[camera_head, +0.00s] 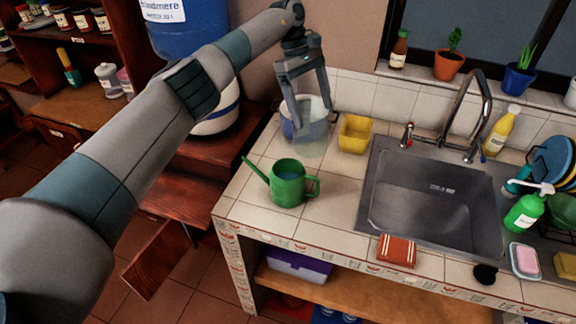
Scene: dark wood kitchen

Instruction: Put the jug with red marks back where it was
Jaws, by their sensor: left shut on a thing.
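A clear, see-through jug (312,141) is at the back left of the tiled counter (245,205), close to the wall. My left gripper (308,112) reaches down to it from above, with its fingers at the jug's rim, and is shut on it. Red marks are too small to make out on the jug. I cannot tell whether its base touches the counter. Something blue shows by the jug's left side, partly hidden. My right gripper is not in view.
A green watering can (288,183) stands in front of the jug, and a yellow container (355,133) stands to its right. The sink (430,200) with its tap (470,120) is further right. A blue-and-white water dispenser (190,35) is left of the counter.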

